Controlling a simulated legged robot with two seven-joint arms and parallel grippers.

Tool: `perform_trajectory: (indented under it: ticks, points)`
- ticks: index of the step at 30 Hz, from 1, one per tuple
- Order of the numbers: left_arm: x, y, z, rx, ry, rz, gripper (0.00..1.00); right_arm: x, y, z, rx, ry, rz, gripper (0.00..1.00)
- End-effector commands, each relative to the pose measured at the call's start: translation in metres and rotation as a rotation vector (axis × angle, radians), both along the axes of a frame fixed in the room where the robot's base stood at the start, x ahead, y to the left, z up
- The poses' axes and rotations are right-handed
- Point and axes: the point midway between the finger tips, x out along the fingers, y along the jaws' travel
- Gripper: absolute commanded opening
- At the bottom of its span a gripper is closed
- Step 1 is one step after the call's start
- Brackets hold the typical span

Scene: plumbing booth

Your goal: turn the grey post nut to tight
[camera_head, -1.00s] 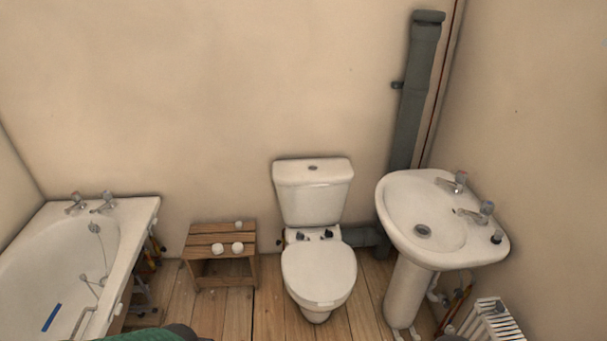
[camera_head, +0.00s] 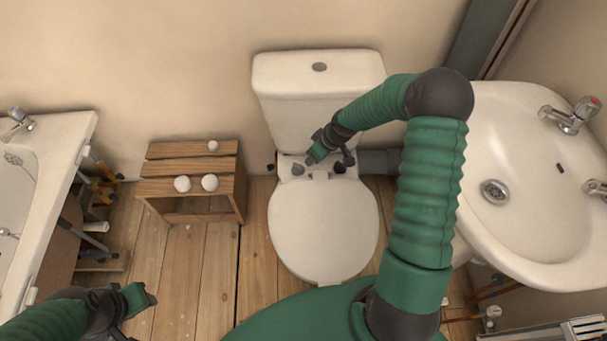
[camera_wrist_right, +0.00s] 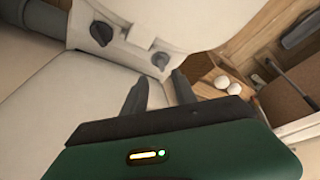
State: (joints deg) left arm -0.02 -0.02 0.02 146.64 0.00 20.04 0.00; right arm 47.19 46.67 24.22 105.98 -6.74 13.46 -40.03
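The grey post nut (camera_head: 298,169) is on the left side of the ledge behind the toilet seat. A black nut (camera_head: 340,167) sits to its right. In the right wrist view the grey nut (camera_wrist_right: 160,60) lies just beyond my fingertips and the black nut (camera_wrist_right: 101,33) is farther left. My right gripper (camera_wrist_right: 158,82) is open, with nothing between its fingers. In the head view my right gripper (camera_head: 314,158) is close to the grey nut, slightly above and right of it. My left gripper (camera_head: 148,296) is low at the left over the floor, away from the toilet; its opening is unclear.
The toilet cistern (camera_head: 318,90) stands behind the nuts. A wooden stool (camera_head: 190,165) with three white round pieces is to the left, with the bath (camera_head: 60,170) beyond. The basin (camera_head: 545,225) is close on the right. Wooden floor (camera_head: 190,265) is free before the stool.

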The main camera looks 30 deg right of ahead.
Motion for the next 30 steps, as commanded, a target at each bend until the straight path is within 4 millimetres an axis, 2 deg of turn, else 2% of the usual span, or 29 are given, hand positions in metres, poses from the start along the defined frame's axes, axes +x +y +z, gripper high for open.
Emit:
perform_trajectory:
  ticks: [1,9,15,20,27,30]
  points:
    - [0.0,0.0,-0.01,0.0,0.001,0.001,0.36,0.003,0.002,-0.018,0.002,0.004,0.001,0.34]
    - [-0.001,0.001,-0.036,0.0,0.001,0.001,0.36,0.03,0.006,-0.088,0.007,0.005,-0.002,0.34]
    - [-0.001,0.001,-0.049,0.0,0.001,0.001,0.36,0.045,0.008,-0.125,0.01,0.006,-0.003,0.34]
    - [-0.001,0.001,-0.052,0.0,0.001,0.0,0.36,0.05,0.009,-0.133,0.009,0.004,-0.003,0.34]
    - [-0.001,0.001,-0.051,0.0,0.001,0.001,0.36,0.05,0.009,-0.133,0.008,0.005,-0.004,0.34]
    - [-0.001,0.001,-0.051,0.0,0.001,0.001,0.36,0.05,0.009,-0.133,0.009,0.005,-0.003,0.21]
